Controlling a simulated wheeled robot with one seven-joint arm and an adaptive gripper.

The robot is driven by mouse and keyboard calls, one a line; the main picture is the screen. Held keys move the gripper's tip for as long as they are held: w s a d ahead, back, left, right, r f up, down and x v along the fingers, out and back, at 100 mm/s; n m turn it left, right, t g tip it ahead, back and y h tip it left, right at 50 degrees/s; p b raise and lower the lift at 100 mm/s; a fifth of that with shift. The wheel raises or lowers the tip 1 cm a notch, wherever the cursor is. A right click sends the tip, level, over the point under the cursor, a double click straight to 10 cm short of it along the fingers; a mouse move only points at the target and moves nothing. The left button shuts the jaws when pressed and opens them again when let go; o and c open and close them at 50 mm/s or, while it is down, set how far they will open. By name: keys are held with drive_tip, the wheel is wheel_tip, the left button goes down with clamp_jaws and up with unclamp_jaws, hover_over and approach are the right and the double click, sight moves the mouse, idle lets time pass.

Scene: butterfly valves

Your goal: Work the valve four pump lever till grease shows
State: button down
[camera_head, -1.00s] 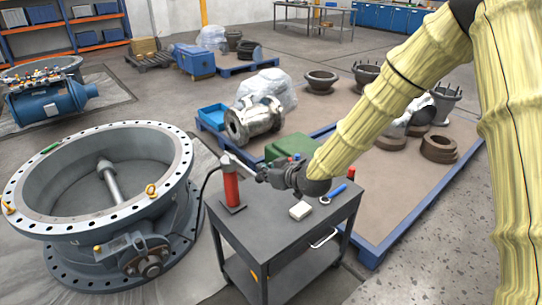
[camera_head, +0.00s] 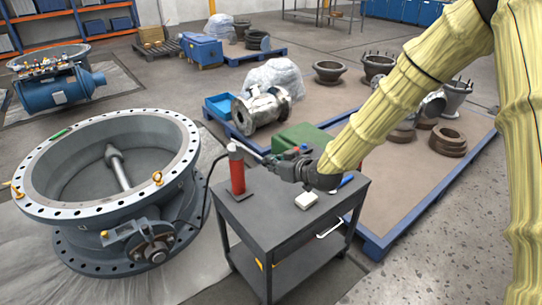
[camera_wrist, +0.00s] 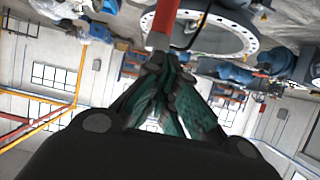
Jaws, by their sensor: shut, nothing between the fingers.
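The red grease pump (camera_head: 237,174) stands upright on the grey cart (camera_head: 275,222), with a pale lever (camera_head: 248,152) sloping from its top toward my gripper. My gripper (camera_head: 272,161) is just right of the pump, at the lever's outer end; whether it touches the lever is unclear. In the wrist view my gripper (camera_wrist: 165,72) has its dark green fingers together, with the red pump (camera_wrist: 163,20) just beyond the tips. A large grey butterfly valve (camera_head: 75,212) lies left of the cart. A dark hose (camera_head: 208,185) runs between pump and valve. No valve number or grease is readable.
A white block (camera_head: 306,200) and a blue-handled tool (camera_head: 345,181) lie on the cart. A green case (camera_head: 305,136) is behind it. A blue-edged pallet (camera_head: 378,247) with valve parts lies to the right. Open floor shows at front right.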

drive_tip(key=b+v, duration=0.1)
drive_tip(key=v, duration=1)
drive_tip(key=shift+r+b, duration=0.35)
drive_tip(key=shift+r, duration=0.15)
idle(1.1)
drive_tip(key=w+a+r+g+h, duration=0.1)
drive_tip(key=w+a+r, duration=0.1)
drive_tip(key=r, duration=0.5)
drive_tip(key=w+a+r+g+h+b, duration=0.1)
drive_tip(key=w+a+r+g, duration=0.1)
drive_tip(key=w+r, duration=0.2)
wheel_tip(320, 180, up, 3)
drive_tip(key=shift+f, duration=0.15)
drive_tip(key=p+x, duration=0.1)
drive_tip(key=x, duration=0.3)
drive_tip(key=s+f+x, duration=0.1)
drive_tip(key=x, duration=0.3)
drive_tip(key=d+p+x, duration=0.1)
drive_tip(key=x, duration=0.2)
drive_tip(key=shift+w+a+f+p, duration=0.1)
drive_tip(key=shift+a+f+p, duration=0.2)
drive_tip(key=shift+f, duration=0.95)
